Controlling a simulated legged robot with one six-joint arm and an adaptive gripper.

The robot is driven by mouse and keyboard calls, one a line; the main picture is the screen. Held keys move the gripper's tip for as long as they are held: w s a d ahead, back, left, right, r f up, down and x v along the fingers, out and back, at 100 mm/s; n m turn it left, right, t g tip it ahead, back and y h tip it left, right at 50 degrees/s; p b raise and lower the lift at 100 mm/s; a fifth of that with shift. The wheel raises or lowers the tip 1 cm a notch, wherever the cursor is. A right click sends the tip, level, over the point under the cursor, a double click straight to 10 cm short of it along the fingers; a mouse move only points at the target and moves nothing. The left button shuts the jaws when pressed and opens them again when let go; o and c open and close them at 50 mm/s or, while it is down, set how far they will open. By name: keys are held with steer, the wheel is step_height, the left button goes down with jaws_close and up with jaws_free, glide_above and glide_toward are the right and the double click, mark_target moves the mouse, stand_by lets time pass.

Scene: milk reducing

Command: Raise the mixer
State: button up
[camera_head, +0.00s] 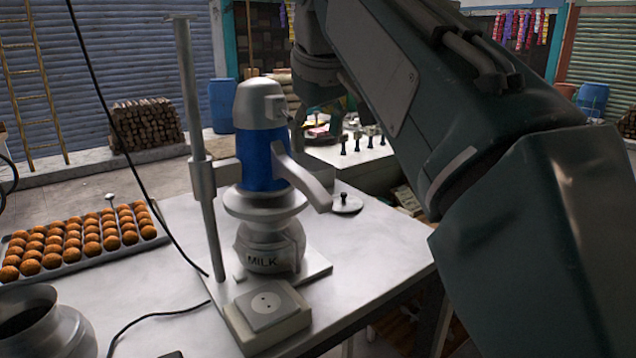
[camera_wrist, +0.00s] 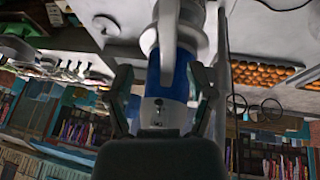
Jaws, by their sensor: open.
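The mixer (camera_head: 262,155) has a blue body, a silver cap and a slanted silver arm. It stands upright on a vertical pole (camera_head: 197,150), low over a silver pot (camera_head: 270,247) labelled MILK. The pot is on a flat base plate on the white table. In the wrist view, which is upside down, the mixer (camera_wrist: 173,75) shows between the two spread fingers of my gripper (camera_wrist: 163,92). The fingers are open, one on each side of its upper part. I cannot tell whether they touch it.
A tray of orange-brown balls (camera_head: 82,240) lies at the left of the table. A large metal pot (camera_head: 45,325) stands at the front left. A lid (camera_head: 346,203) lies right of the mixer. Black cables cross the left side.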

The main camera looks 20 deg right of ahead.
mark_target(311, 178)
steer(key=f, duration=0.1)
steer(key=w+a+f, duration=0.1)
steer(key=f, duration=0.1)
steer(key=w+a+f, duration=0.1)
steer(key=f, duration=0.1)
steer(key=shift+w+f, duration=0.1)
steer(key=shift+w, duration=0.05)
steer(key=f, duration=0.1)
steer(key=w+d+f, duration=0.1)
steer(key=d+f, duration=0.1)
steer(key=shift+w+f, duration=0.2)
steer(key=shift+w, duration=0.1)
steer(key=shift+w+f, duration=0.2)
steer(key=shift+f, duration=0.2)
steer(key=shift+a, duration=0.6)
steer(key=shift+c, duration=0.6)
steer(key=c, duration=0.5)
steer(key=shift+d, duration=0.3)
jaws_close()
